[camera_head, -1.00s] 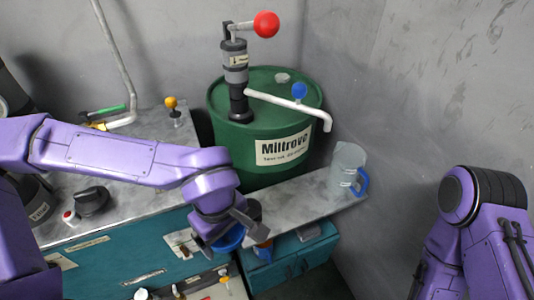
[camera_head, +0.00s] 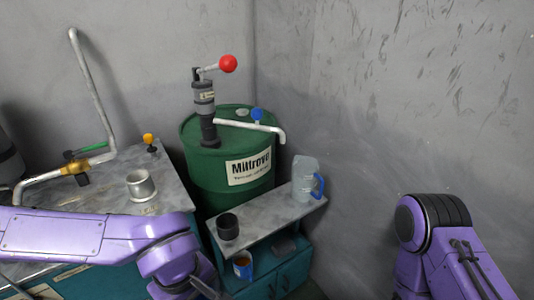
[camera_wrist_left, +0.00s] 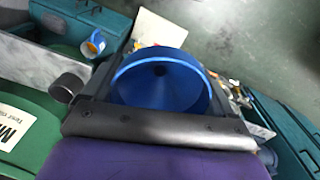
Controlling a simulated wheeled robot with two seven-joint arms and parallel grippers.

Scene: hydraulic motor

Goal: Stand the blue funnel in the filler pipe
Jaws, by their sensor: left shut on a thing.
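The blue funnel (camera_wrist_left: 160,82) fills the middle of the left wrist view, its wide mouth facing the camera. My left gripper (camera_wrist_left: 170,65) is shut on it, with dark jaw parts on both sides. In the head view my left gripper (camera_head: 205,284) is at the bottom edge, in front of the teal cabinet, and the funnel does not show. An open metal cylinder (camera_head: 141,186) stands on the bench, beyond my left forearm; it may be the filler pipe, but I cannot tell. My right arm is at the right edge; its gripper is out of view.
A green drum (camera_head: 205,165) with a hand pump (camera_head: 204,105) and bent spout stands behind. A clear jug (camera_head: 305,180) and a black cup (camera_head: 228,228) stand on the grey shelf (camera_head: 265,222). A blue-and-orange container (camera_head: 243,264) is below. A capped pipe lever (camera_head: 150,141) rises from the bench.

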